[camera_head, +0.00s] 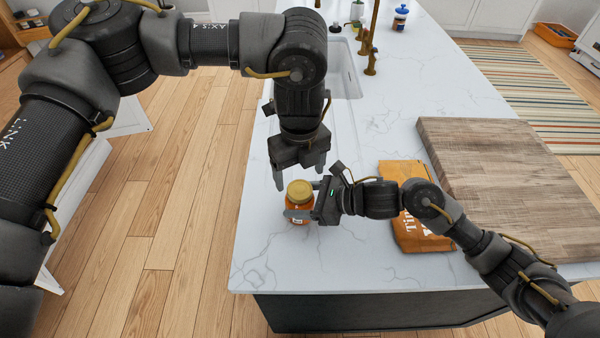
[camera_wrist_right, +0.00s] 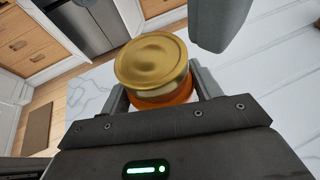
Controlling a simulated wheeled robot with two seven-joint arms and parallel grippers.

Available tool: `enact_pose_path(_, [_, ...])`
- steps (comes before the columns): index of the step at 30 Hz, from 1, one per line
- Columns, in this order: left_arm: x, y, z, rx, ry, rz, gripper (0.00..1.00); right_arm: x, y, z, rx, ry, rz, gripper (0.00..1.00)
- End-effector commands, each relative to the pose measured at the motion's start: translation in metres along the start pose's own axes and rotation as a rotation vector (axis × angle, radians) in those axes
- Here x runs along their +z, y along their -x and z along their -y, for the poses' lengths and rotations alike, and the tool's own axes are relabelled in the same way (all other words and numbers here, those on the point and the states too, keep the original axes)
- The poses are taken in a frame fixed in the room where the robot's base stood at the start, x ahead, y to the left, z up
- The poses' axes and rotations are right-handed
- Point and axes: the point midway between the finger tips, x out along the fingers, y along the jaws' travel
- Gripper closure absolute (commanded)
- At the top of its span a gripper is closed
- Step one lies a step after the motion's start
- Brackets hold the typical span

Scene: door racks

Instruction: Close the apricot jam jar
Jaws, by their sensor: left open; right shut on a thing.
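The apricot jam jar (camera_head: 298,217) stands upright on the white counter, with orange contents and a small label. Its gold lid (camera_head: 299,188) sits on top; it also shows in the right wrist view (camera_wrist_right: 152,60), above a pale band of the jar (camera_wrist_right: 178,82). I cannot tell how tight the lid is. My right gripper (camera_head: 302,205) comes in from the right and is shut on the jar's body below the lid. My left gripper (camera_head: 299,177) points down just above the lid, open and empty. One left finger (camera_wrist_right: 220,22) shows beside the lid in the right wrist view.
An orange packet (camera_head: 408,168) lies right of the jar, beside a large wooden board (camera_head: 510,180). A sink (camera_head: 345,75) with a brass tap (camera_head: 372,45) and a blue-lidded container (camera_head: 400,18) are farther back. Bare counter lies in front and left of the jar.

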Motion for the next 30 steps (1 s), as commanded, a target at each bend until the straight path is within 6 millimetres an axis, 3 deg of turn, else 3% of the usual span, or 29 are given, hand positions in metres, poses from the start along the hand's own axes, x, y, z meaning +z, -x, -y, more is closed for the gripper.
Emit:
enact_pose_path(14, [0.001,0.035,0.001,-0.001,0.284,0.001,0.25,0.001,0.000,0.001,-0.001,0.001,0.001,1.00])
enact_pose_path(23, [0.001,0.033,0.001,-0.001,0.285,0.000,0.25,0.001,0.000,0.001,-0.001,0.001,0.001,1.00])
enact_pose_path(30, [0.000,0.007,0.000,0.001,0.284,-0.002,0.25,0.001,0.000,0.001,-0.001,0.001,0.001,1.00])
